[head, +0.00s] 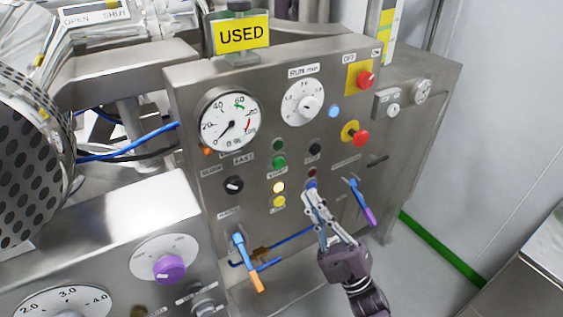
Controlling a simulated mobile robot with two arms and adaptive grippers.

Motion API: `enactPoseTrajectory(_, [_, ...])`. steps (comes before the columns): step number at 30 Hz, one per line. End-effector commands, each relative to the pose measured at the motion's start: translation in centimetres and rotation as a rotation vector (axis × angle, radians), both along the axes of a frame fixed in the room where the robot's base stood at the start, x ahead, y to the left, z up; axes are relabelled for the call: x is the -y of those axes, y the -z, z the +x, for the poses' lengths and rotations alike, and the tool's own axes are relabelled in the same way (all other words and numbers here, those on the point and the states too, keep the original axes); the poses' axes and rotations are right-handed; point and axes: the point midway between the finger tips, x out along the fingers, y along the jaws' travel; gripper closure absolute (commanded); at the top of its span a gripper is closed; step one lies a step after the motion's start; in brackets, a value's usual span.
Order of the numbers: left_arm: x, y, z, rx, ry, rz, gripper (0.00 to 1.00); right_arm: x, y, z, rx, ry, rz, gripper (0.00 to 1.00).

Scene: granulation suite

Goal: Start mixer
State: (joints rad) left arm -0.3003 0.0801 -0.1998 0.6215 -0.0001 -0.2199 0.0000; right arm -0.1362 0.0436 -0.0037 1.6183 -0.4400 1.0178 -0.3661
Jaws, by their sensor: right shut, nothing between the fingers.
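The mixer's grey control panel (215,110) fills the middle of the head view. A bright green button (279,162) sits at its centre, with a small blurred label just below it and a dark green lamp (278,145) above. A black button (314,149) is to its right. My right gripper (311,194) is shut and empty, in front of the lower middle of the panel. Its fingertips point up at a small blue button (311,184) that they partly cover; I cannot tell whether they touch it. My left gripper is not in view.
A yellow USED sign (242,35) stands on top. A gauge (231,119), a run-minutes dial (302,103), a red stop button (361,138) and a red on-off knob (365,79) are higher up. Blue handles (241,249) and (356,191) stick out on either side of my gripper.

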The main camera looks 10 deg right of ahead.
Motion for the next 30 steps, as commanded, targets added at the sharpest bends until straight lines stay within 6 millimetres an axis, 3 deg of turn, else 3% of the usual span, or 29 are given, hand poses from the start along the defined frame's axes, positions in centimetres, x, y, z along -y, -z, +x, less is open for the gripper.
enactPoseTrajectory(8, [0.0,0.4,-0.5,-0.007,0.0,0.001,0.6,-0.3,0.1,0.9,-0.001,0.0,0.002,1.0])
enactPoseTrajectory(21, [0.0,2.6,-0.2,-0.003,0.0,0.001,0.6,-2.5,0.4,6.3,-0.001,0.0,0.002,1.0])
enactPoseTrajectory(30, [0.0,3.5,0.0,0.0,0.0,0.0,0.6,-3.3,0.1,8.1,-0.003,0.0,0.001,1.0])
